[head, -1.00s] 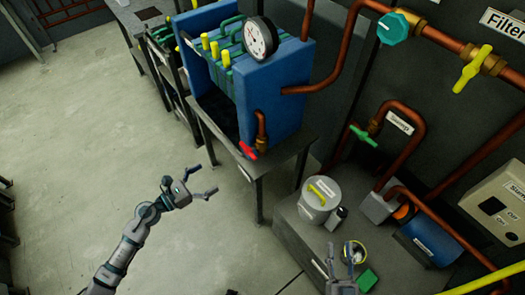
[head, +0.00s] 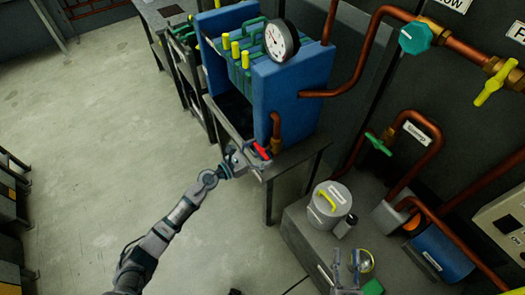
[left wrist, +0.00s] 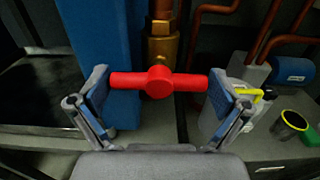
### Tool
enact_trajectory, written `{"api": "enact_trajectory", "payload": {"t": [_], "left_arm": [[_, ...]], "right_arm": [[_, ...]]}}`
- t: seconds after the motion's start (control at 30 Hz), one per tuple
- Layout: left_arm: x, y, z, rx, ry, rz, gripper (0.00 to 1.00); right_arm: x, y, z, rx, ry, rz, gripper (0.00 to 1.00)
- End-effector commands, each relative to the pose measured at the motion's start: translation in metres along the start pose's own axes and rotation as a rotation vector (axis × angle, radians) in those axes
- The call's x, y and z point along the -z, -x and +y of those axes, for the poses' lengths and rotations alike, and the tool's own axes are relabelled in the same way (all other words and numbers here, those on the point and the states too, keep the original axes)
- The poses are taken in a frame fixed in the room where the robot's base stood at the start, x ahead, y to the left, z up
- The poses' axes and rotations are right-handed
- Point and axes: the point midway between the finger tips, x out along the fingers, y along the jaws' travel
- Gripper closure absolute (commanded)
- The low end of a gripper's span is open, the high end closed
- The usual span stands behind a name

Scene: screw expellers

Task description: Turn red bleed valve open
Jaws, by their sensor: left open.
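The red bleed valve handle (head: 262,151) is a T-shaped bar on a brass fitting at the lower front of the blue filter press (head: 290,95). In the left wrist view the red handle (left wrist: 159,82) lies level across the picture. My left gripper (left wrist: 160,88) is open, with one finger near each end of the handle. Whether either finger touches it I cannot tell. In the head view my left gripper (head: 258,155) is right at the valve and partly overlaps it. My right gripper (head: 346,262) is at the bottom, fingers apart and empty.
A pressure gauge (head: 281,40) sits on the press. A grey lidded pot (head: 329,205) and an open yellow-rimmed can (head: 364,260) stand on the grey bench to the right. Copper pipes (head: 352,60) run along the wall. The floor at left is clear.

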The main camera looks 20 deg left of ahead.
Motion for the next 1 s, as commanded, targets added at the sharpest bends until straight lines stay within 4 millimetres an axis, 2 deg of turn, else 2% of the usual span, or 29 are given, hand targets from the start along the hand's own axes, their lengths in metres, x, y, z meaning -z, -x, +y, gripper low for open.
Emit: {"api": "enact_trajectory", "payload": {"t": [0.3,0.37,0.47,0.5,0.83,1.0], "left_arm": [[0.000,-0.003,0.000,0.000,0.000,0.001,0.00],[0.000,-0.004,0.000,0.000,0.000,0.001,0.12],[0.000,-0.004,0.000,-0.001,0.000,0.001,0.38],[0.000,-0.004,0.000,-0.001,0.000,0.001,0.41],[-0.003,-0.004,0.001,-0.002,0.032,-0.003,0.41],[-0.005,-0.004,0.002,-0.003,0.112,-0.005,0.41]], "right_arm": [[0.001,0.000,-0.001,0.002,-0.004,0.008,0.60],[0.001,0.000,-0.002,0.002,-0.004,0.008,0.60],[0.001,0.000,-0.001,0.002,-0.004,0.008,0.60],[0.002,0.000,-0.001,0.002,-0.004,0.008,0.60],[0.001,-0.001,0.000,0.000,0.001,-0.017,0.60],[-0.011,0.003,0.003,-0.005,0.010,-0.120,0.60]]}}
